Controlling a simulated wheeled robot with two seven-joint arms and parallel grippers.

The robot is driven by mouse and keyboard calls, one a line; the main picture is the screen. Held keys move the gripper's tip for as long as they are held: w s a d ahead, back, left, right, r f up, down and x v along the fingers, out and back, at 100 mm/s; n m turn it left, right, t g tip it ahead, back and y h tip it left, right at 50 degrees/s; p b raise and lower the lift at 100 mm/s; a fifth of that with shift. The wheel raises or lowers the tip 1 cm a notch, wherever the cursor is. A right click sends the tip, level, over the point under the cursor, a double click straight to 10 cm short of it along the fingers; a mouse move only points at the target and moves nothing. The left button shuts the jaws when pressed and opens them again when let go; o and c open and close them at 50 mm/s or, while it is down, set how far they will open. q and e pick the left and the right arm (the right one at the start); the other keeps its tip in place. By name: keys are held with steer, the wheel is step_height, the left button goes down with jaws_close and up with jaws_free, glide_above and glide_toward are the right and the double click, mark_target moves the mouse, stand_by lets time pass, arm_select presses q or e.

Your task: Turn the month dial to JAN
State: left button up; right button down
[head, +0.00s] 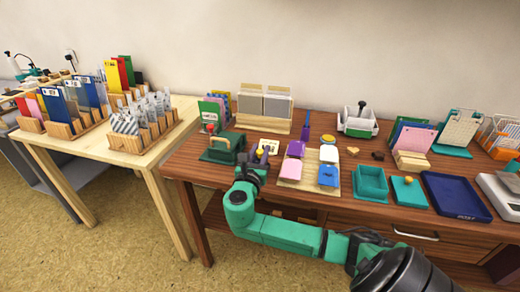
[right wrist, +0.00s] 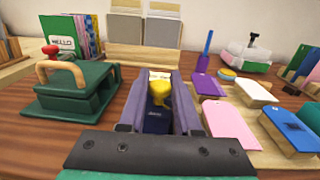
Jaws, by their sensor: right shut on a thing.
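My right gripper (head: 254,166) is over the table between the green press and the ink pads. In the right wrist view, its two long fingers (right wrist: 160,92) are shut on a small dark blue piece (right wrist: 156,123) with a yellow knob (right wrist: 160,95), which looks like the dial part. The yellow knob also shows in the head view (head: 259,152). A cream printed card or plate (head: 268,146) is just beyond the fingertips. No month lettering can be read, so the dial's setting cannot be told. My left gripper is out of view.
A green press (head: 222,148) with a wooden handle stands close on the left. Pink, purple and blue pads sit on a wooden board (head: 309,184) on the right. A wooden card rack (head: 264,124) stands behind. Green trays (head: 370,184) lie further right.

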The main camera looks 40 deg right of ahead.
steer(key=shift+r+m+g+h+p, duration=0.25)
steer(key=shift+m+g+h+p, duration=0.4)
steer(key=shift+g, duration=0.25)
steer(key=m+g+h+p, duration=0.1)
steer(key=m+g, duration=0.1)
steer(key=shift+w+g, duration=0.1)
steer(key=shift+g, duration=0.2)
steer(key=m+g+h, duration=0.1)
steer(key=g, duration=0.1)
steer(key=shift+f+m+g, duration=0.15)
steer(key=shift+m+g, duration=0.15)
steer(key=shift+m, duration=0.05)
steer(key=shift+f+m+g, duration=0.1)
steer(key=shift+m+g, duration=0.3)
steer(key=shift+g, duration=0.2)
steer(key=m+g+b, duration=0.1)
steer(key=m+g, duration=0.1)
steer(key=g, duration=0.1)
steer(key=shift+f+m+g+b, duration=0.15)
steer(key=shift+m+g+b, duration=0.15)
steer(key=shift+g+b, duration=0.1)
steer(key=shift+m+g+b, duration=1.1)
steer(key=shift+g, duration=0.8)
steer(key=shift+y, duration=0.25)
